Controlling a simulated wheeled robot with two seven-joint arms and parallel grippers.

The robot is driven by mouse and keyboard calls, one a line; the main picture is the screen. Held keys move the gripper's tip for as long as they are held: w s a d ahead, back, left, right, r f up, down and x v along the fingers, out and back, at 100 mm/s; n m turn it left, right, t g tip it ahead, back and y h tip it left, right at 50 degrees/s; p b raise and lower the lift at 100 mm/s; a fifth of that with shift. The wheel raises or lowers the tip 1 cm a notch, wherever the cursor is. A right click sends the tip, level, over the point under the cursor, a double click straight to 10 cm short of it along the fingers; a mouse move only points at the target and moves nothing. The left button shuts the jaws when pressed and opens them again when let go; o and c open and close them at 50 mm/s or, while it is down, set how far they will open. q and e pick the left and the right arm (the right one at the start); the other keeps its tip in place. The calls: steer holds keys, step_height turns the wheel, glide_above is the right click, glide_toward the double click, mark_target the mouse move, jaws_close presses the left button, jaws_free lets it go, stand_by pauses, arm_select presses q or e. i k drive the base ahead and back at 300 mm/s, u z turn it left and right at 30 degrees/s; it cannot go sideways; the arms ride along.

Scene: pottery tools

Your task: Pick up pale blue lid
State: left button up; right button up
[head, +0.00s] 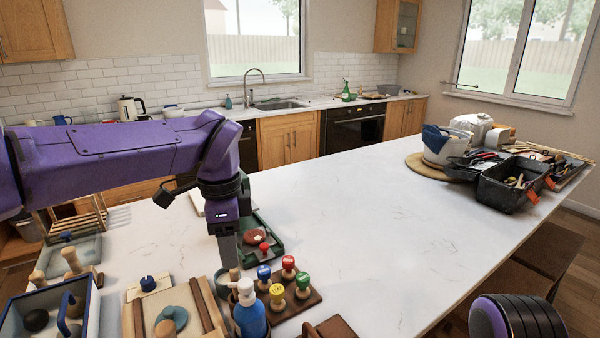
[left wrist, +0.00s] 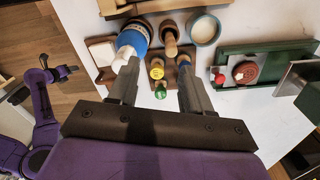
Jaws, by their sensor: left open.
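No thing here is plainly a pale blue lid. A flat teal-blue round piece (head: 172,318) lies on a wooden board in the lower left of the head view. A pale grey-blue flat tray or lid with a dark blue knob (head: 80,248) lies further left. I cannot tell which of them is the lid. My left gripper (head: 228,248) points down to the right of both, over the stamps. In the left wrist view my left gripper (left wrist: 158,66) is open, its fingers apart and empty, with stamps beneath. My right gripper is out of view.
Coloured stamps (head: 277,293) stand on a dark wooden block. A blue bottle (head: 250,318) and a small round pot (head: 222,283) stand close by. A green tray (head: 270,250) with a red disc lies behind. The table's middle (head: 370,220) is clear.

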mark_target(178, 314)
steer(key=u, duration=0.05)
steer(key=k, duration=1.4)
